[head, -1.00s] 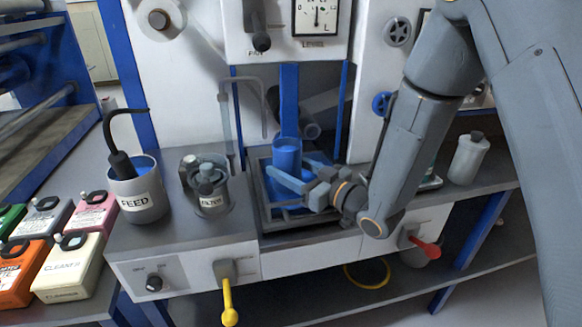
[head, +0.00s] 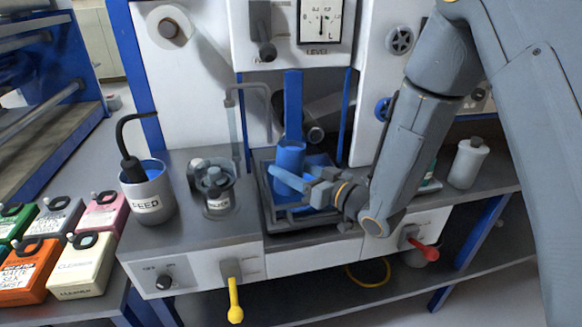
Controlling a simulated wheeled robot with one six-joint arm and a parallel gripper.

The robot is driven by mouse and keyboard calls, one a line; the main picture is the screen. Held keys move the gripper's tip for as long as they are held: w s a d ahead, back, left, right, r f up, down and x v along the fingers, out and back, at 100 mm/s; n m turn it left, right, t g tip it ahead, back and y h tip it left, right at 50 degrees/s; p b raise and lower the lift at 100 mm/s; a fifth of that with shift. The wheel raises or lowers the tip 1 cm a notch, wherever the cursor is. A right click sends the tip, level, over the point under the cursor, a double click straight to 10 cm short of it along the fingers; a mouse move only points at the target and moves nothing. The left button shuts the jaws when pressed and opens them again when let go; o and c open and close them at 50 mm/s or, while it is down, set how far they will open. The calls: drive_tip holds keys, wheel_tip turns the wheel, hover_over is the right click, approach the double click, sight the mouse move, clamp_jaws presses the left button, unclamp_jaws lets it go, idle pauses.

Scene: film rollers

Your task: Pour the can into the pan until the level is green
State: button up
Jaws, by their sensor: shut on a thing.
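My gripper (head: 292,178) is shut on a blue can (head: 289,160). It holds the can over the dark-rimmed pan (head: 275,222) in the machine's middle bay. The can looks nearly upright, with a slight lean. Blue shows in the pan to the right of the can, but the can and my gripper hide much of its inside. I cannot tell whether anything flows from the can. The level dial (head: 321,22) is above the bay. Its needle points about straight up, and no clear green shows on it at this size.
A feed pot (head: 148,200) with blue inside and a lidded jar (head: 215,188) stand left of the pan. A white bottle (head: 467,163) stands at right. Yellow (head: 234,300) and red (head: 424,248) levers jut out in front.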

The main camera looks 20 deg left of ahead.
sight(287, 160)
drive_tip(key=shift+s+a+r+m+g+h+p, duration=0.15)
drive_tip(key=shift+s+r+m+p, duration=0.25)
drive_tip(key=shift+r+m+p, duration=0.5)
drive_tip(key=shift+s+r+m+g+h+p, duration=0.15)
drive_tip(key=shift+s+r+m+p, duration=0.3)
drive_tip(key=shift+m+p, duration=0.85)
drive_tip(key=shift+n, duration=0.3)
drive_tip(key=shift+a+r+m+t+h+p, duration=0.15)
drive_tip(key=shift+a+m+t+h+p, duration=0.15)
drive_tip(key=shift+m+t+p, duration=0.35)
idle(0.4)
drive_tip(key=shift+s+r+m+g+p, duration=0.2)
drive_tip(key=shift+r+m+g+p, duration=0.3)
drive_tip(key=shift+m+p, duration=0.65)
idle(3.3)
